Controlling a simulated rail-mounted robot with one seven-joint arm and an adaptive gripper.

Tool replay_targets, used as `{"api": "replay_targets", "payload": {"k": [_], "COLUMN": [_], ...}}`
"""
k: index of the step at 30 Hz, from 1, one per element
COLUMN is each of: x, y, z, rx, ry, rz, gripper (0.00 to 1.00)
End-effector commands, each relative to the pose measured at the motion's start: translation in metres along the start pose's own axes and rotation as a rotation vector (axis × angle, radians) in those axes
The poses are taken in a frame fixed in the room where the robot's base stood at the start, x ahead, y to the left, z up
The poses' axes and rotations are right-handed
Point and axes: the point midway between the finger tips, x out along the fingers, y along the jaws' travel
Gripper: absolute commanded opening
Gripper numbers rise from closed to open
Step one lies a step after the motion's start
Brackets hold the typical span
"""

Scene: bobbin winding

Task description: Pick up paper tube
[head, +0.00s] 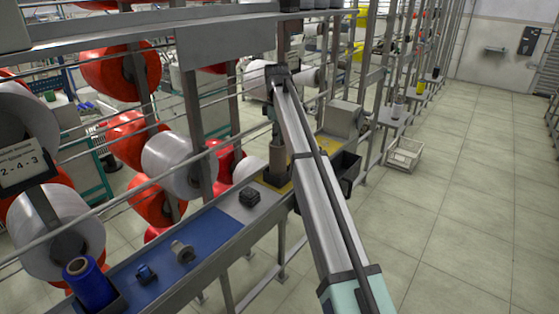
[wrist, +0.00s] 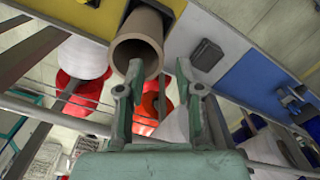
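The paper tube (head: 277,158) is a brown hollow cylinder standing upright on the yellow part of the shelf. In the wrist view its open round end (wrist: 137,55) faces the camera. My gripper (head: 270,118) is above the tube in the head view, with its fingers pointing down. In the wrist view my gripper (wrist: 158,72) is open, with nothing held between its green fingers. The tube's rim lies close to the left fingertip, left of the middle of the gap; whether they touch cannot be told.
A small black block (head: 250,197) sits beside the blue mat (head: 203,235). A blue spool (head: 88,282) and small fittings (head: 182,251) are farther left. Red and white bobbins (head: 180,165) hang behind thin rails. A grey box (head: 343,118) and black bin (head: 346,170) stand right of the tube.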

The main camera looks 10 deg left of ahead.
Motion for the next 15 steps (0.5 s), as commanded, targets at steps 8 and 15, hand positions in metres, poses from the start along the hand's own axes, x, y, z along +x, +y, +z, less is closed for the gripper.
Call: {"api": "replay_targets", "payload": {"k": [8, 15], "x": [0.04, 0.054], "y": [-0.001, -0.001], "z": [0.001, 0.001], "rx": [0.001, 0.001], "ry": [0.0, 0.0], "rz": [-0.001, 0.0], "gripper": [0.35, 0.35]}}
